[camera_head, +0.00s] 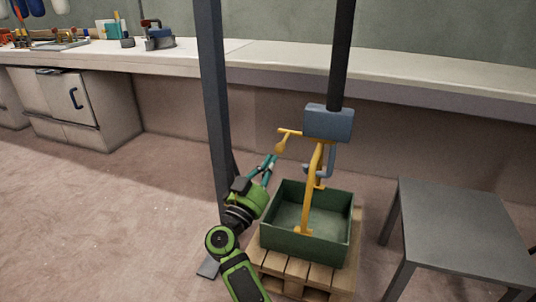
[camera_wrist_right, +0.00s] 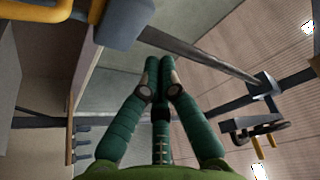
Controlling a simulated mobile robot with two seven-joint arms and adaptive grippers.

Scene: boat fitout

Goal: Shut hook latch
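A blue-grey hook block (camera_head: 328,123) hangs on a black column. Its blue-grey hook (camera_head: 331,160) is below, partly behind a yellow bail (camera_head: 312,195) that rises from the green crate (camera_head: 348,225). A yellow lever with a rounded end (camera_head: 283,142) sticks out left of the block; whether the latch is open or shut I cannot tell. My right gripper (camera_head: 272,160) is just left of and below the lever, apart from it. In the right wrist view its fingertips (camera_wrist_right: 159,62) are together with nothing seen between them. My left gripper is not in view.
The crate stands on a wooden pallet (camera_head: 277,265). A dark grey post (camera_head: 212,95) rises just left of my right gripper. A grey table (camera_head: 465,220) stands at the right. A long workbench (camera_head: 400,70) with tools runs along the back wall. Floor at the left is clear.

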